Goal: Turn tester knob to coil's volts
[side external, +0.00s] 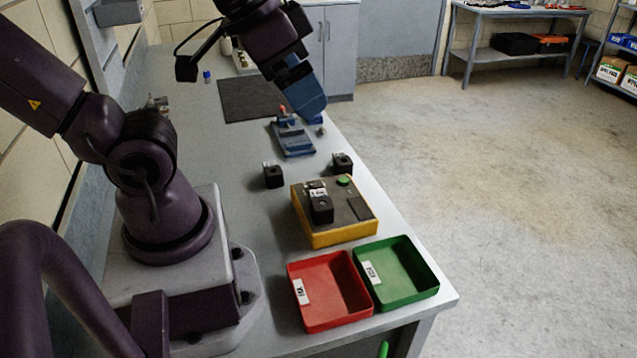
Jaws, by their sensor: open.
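The tester (334,231) is a yellow box with a dark top, near the front of the bench. A green button (343,181) sits at its far edge. A black coil block (321,211) stands on its top, with a small white label behind it. The tester's knob and its setting cannot be made out. Two more black coil blocks stand beyond the tester, one at left (273,177) and one at right (343,164). My gripper (314,114), with blue fingers, is open above the blue fixture, well behind the tester and apart from it.
A red tray (331,322) and a green tray (411,296) with white labels stand at the bench's near end. A blue fixture (296,146) lies behind the coils, then a dark mat (240,100). A blue-capped bottle (207,77) stands farther back. The bench edge runs along the right.

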